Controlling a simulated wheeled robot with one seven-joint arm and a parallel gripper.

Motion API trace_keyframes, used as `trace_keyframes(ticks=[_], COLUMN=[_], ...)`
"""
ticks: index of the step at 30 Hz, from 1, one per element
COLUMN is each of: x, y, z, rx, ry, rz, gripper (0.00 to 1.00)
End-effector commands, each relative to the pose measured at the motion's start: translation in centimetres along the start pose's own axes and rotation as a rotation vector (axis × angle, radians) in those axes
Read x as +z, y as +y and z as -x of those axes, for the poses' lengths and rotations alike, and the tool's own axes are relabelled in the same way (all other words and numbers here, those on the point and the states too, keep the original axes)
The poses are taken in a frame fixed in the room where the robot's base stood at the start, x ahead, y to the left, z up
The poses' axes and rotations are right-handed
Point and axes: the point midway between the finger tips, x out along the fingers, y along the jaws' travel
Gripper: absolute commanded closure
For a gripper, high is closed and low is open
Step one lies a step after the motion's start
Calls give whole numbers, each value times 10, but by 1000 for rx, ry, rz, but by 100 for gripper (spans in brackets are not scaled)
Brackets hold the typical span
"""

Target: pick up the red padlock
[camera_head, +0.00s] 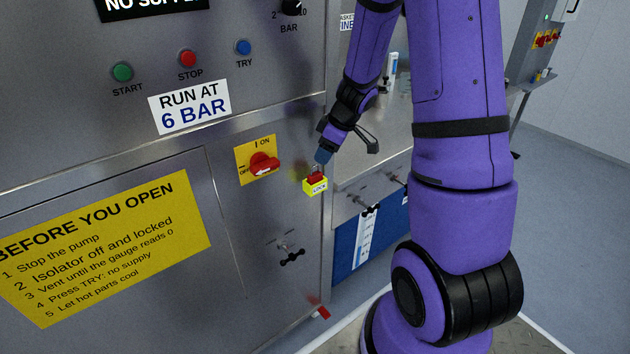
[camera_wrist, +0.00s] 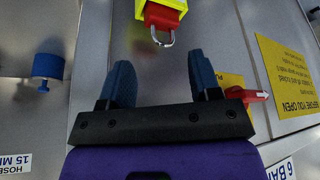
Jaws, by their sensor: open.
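The red padlock (camera_head: 316,177) sits in a small yellow holder marked LOCK (camera_head: 315,188) on the steel panel's right part. Its metal shackle points up. In the wrist view the padlock (camera_wrist: 161,17) and its shackle show at the top centre, inside the yellow holder (camera_wrist: 178,5). My gripper (camera_head: 322,157) is just above the padlock in the head view. In the wrist view my gripper (camera_wrist: 160,75) has its two blue fingers spread apart with nothing between them. The shackle lies ahead of the fingertips, apart from them.
A red isolator handle (camera_head: 264,164) on a yellow plate is left of the padlock; it also shows right of my fingers in the wrist view (camera_wrist: 246,95). A black-handled valve (camera_head: 291,255) is below. A blue knob (camera_wrist: 48,66) is at the wrist view's left.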

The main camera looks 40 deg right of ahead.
Motion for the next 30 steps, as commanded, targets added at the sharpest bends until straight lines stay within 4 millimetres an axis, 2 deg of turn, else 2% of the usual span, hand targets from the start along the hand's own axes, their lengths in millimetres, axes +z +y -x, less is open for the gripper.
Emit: trace_keyframes(ticks=[3,11,21,30], x=[0,2,6,6], y=[0,-1,-4,-3], z=[-14,-29,-69,-73], rx=[0,-1,-1,1], ry=[0,-1,-1,0], rz=[-2,-2,-2,0], gripper=[43,43,43,43])
